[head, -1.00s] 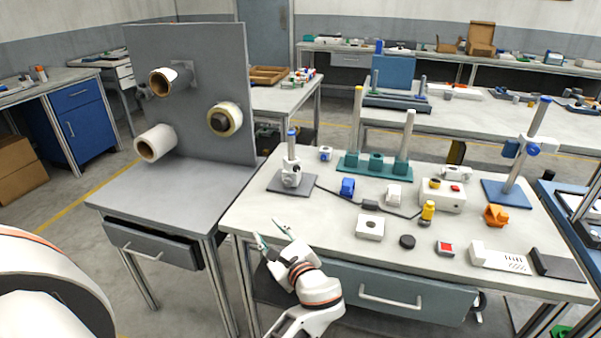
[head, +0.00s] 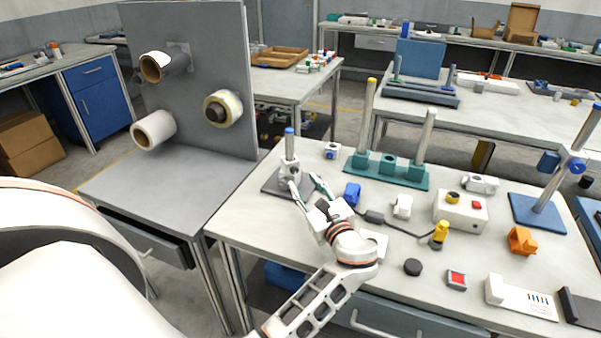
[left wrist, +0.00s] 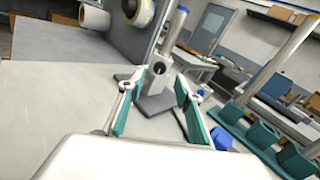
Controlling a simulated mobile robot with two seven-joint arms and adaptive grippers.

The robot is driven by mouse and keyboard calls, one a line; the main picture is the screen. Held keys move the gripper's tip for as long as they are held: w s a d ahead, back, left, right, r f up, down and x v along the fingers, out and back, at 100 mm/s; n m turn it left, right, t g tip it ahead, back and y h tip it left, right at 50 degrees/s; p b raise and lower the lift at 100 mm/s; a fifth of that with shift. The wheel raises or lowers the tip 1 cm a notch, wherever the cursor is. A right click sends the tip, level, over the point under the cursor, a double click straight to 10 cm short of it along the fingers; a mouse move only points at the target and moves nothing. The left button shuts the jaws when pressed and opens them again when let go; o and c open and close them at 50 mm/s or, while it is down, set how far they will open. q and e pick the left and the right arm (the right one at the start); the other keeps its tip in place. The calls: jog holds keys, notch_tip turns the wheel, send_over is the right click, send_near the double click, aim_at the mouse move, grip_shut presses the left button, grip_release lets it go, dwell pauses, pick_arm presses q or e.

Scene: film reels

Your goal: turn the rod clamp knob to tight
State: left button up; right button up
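A light grey rod clamp (head: 289,168) sits low on a short, blue-topped upright rod (head: 289,145) on a dark grey base plate. In the left wrist view the clamp (left wrist: 156,80) is straight ahead, its round, dark-centred face towards me. I cannot tell how tight its knob is set. My left gripper (head: 305,182) is open and empty, just in front of the clamp. In the left wrist view its teal-padded fingers (left wrist: 156,95) stand wide apart, on either side of the clamp in the picture, with no contact visible. My right gripper is not in view.
A teal stand (head: 388,169) with tall posts is right of the clamp. A blue block (head: 352,194) and a dark cable lie close to the gripper's right. A grey upright panel (head: 215,70) with rolls stands left. Another rod stand on a blue base (head: 538,213) is far right.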

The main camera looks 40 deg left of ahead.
aim_at(295, 171)
pick_arm(q)
jog(key=shift+x, duration=2.75)
grip_shut()
